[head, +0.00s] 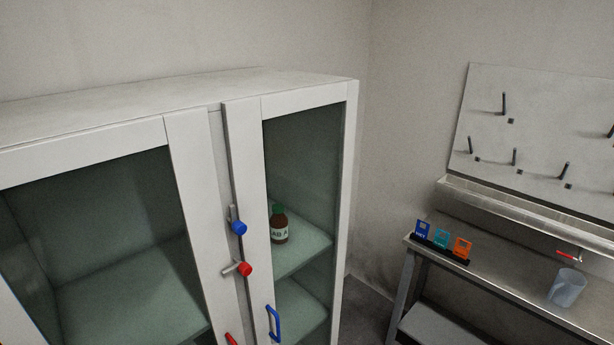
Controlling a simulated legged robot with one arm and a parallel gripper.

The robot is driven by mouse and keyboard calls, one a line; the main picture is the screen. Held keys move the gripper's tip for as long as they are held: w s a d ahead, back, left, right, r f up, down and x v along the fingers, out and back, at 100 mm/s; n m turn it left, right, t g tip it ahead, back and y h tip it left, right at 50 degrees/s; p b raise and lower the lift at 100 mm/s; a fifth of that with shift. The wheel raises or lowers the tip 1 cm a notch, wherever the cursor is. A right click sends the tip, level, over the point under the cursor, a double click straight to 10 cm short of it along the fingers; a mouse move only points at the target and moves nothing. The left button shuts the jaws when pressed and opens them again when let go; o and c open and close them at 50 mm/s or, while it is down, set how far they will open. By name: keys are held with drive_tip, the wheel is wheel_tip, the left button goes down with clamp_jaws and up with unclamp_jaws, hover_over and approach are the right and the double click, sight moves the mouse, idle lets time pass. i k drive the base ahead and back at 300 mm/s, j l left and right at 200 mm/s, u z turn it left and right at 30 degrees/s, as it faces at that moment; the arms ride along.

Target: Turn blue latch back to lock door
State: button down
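The blue latch (239,228) is a round blue knob with a short grey bar, mounted at the meeting edge of the white cabinet's two glass doors. Its grey bar points upward, close to vertical. The right door (304,93) has a blue handle (273,322) low on its left side and looks closed or nearly closed; I cannot tell whether a small gap remains. A red latch (245,269) sits just below the blue one, with its bar pointing left. My gripper is not in view.
A brown bottle (279,226) with a green cap stands on a shelf behind the right glass. A red handle (231,339) shows at the bottom edge. At right, a metal bench (507,301) holds colored cards (441,241) and a clear beaker (567,288); a pegboard (540,135) hangs above.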

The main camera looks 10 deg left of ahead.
sight(239, 228)
drive_tip(key=u, duration=1.25)
